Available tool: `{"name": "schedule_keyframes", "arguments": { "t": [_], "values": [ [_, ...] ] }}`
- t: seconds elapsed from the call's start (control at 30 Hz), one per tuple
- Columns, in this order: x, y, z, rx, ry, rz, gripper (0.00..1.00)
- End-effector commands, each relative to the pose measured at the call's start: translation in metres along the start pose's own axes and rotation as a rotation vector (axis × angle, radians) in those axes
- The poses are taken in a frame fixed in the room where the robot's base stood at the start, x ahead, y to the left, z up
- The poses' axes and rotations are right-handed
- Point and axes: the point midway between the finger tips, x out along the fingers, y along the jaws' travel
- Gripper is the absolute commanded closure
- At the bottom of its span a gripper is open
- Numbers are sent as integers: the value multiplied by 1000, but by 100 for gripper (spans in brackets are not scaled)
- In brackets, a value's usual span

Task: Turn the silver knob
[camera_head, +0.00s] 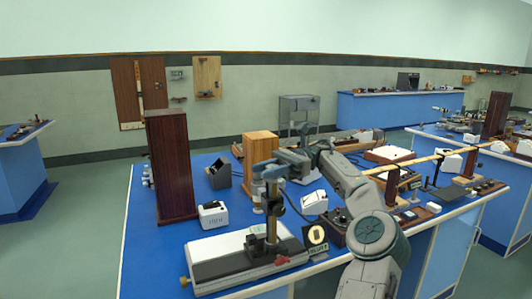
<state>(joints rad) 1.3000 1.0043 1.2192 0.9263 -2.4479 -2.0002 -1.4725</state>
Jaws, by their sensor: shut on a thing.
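My gripper (264,171) is at the top of a brass post (272,226) with black clamps, which stands on a long grey-and-black base (238,262) near the front of the blue bench. The jaws are shut on the silver knob, which is small and mostly hidden by the fingers. How far the knob is turned cannot be told from here. A pale cylinder (257,196) shows just below the fingers. My arm reaches in from the lower right.
A tall dark wooden box (171,165) stands left of the post, and a lighter wooden box (261,147) behind it. The bench's front left is clear.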

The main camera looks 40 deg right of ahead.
Motion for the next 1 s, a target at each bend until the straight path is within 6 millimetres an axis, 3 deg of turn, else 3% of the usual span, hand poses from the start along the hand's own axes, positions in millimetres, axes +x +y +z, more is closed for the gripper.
{"name": "schedule_keyframes", "arguments": {
  "t": [0.1,1.0],
  "values": [
    [0,0,7,4,-3,37,91],
    [0,3,-2,4,1,149,91]
  ]
}}
